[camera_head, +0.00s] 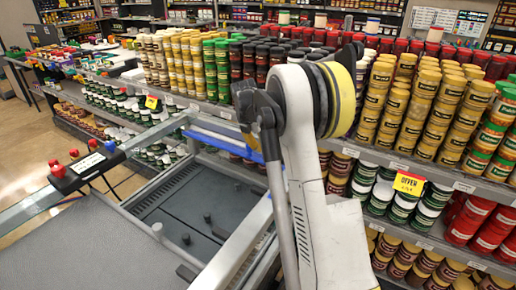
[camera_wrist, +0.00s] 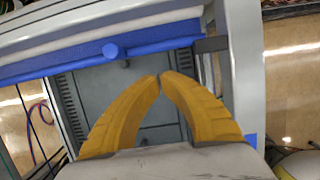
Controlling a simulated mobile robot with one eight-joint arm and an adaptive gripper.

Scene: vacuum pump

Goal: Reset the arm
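My gripper (camera_wrist: 159,78) shows in the wrist view as two curved yellow fingers. Their tips meet or nearly meet, and nothing shows between them. Behind them is the grey chamber floor (camera_wrist: 105,80) of the vacuum machine, with a blue bar (camera_wrist: 60,66) across its upper side. In the camera_head view my arm (camera_head: 305,170) stands upright and bent in front of the shelves, and my gripper cannot be made out. The vacuum machine's open chamber (camera_head: 195,207) lies left of the arm, with a blue strip (camera_head: 228,145) and metal frame around it.
Shelves with many jars (camera_head: 385,115) stand close behind and right of my arm. A yellow and red offer sign (camera_head: 409,183) hangs on the shelf edge. A black control box with red knobs (camera_head: 87,167) is at the left. Open floor (camera_head: 30,135) lies beyond it.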

